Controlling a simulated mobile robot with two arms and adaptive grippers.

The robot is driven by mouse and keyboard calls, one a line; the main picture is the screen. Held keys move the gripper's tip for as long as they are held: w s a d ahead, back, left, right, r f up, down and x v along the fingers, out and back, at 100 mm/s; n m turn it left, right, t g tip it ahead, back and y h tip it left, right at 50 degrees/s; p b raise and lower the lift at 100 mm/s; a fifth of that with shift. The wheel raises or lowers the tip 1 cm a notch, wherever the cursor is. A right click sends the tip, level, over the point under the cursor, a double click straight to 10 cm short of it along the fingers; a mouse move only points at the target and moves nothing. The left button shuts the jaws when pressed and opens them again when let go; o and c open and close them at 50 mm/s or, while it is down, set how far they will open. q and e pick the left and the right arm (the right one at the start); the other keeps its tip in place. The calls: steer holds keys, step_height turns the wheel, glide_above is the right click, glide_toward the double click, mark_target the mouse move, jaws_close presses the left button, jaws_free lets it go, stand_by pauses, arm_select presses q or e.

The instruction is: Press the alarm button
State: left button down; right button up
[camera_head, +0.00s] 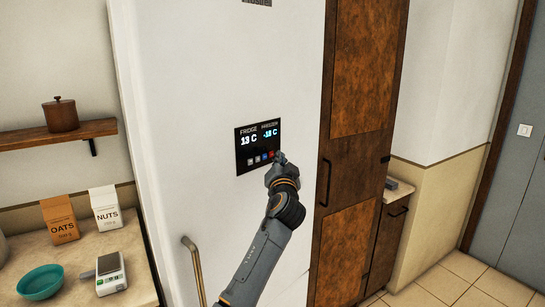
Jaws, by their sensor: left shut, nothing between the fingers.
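A white fridge (180,90) fills the middle of the head view. On its front is a black control panel (246,140) showing "FRIDGE 13 C" and "FREEZER -18 C". A row of small buttons runs along the bottom of the panel, and a red one (271,154) is at its right end. The panel does not show clearly which button is the alarm. My left gripper (279,158) is shut and empty, with its tip at the panel's lower right corner beside the red button. I cannot tell whether it touches. My right gripper is not in view.
A fridge handle (194,270) stands out below the panel. A counter at left holds an oats bag (60,220), a nuts bag (106,208), a scale (110,273) and a teal bowl (41,282). A brown wooden cabinet (345,190) adjoins the fridge at right.

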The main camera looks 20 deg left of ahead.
arm_select(q)
steer(key=shift+s+d, duration=0.1)
steer(key=shift+d, duration=0.2)
steer(key=d, duration=0.1)
steer(key=s+d, duration=0.1)
steer(key=d, duration=0.1)
steer(key=s+d+b, duration=0.1)
steer(key=shift+d, duration=0.3)
stand_by(0.8)
